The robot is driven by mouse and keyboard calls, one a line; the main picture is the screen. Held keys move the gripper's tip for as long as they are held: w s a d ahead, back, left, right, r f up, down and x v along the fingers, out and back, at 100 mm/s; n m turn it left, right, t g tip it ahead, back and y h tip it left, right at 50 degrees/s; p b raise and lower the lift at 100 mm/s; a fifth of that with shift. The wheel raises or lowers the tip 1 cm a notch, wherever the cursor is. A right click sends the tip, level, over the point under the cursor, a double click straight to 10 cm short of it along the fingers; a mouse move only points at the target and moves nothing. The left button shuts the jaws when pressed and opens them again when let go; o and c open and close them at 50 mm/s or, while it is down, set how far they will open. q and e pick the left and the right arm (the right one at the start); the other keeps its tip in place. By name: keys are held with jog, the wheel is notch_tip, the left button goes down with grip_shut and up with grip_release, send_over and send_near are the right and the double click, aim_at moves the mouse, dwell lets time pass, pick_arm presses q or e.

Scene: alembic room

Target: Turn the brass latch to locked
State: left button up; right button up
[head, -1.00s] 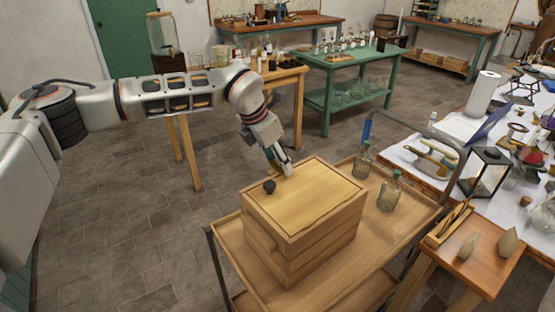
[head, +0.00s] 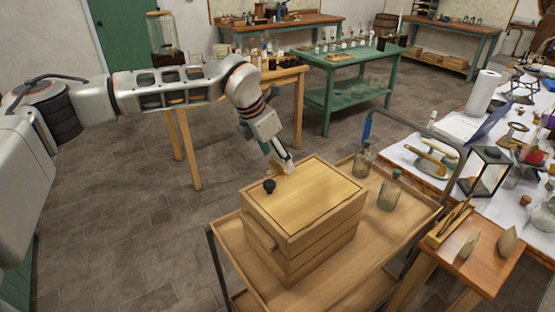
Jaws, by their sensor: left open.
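A wooden box (head: 304,232) with a flat lid (head: 315,192) stands on a wooden cart (head: 378,258). A small dark knob (head: 269,186) sits near the lid's left corner. I cannot make out a brass latch; the box's far sides are hidden from this view. My left gripper (head: 284,167) reaches down at the lid's far left edge, its fingers open. I cannot tell whether its fingertips touch the box. My right gripper is not in view.
Two glass bottles, a farther one (head: 363,160) and a nearer one (head: 389,193), stand on the cart right of the box. A crowded white-covered table (head: 462,155) and a small side table (head: 478,262) are at the right. The floor left of the cart is clear.

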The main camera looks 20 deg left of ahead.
pick_arm(q)
jog(key=v, duration=1)
jog(key=shift+r, duration=0.15)
jog(key=shift+s, duration=0.1)
jog(key=shift+s, duration=0.1)
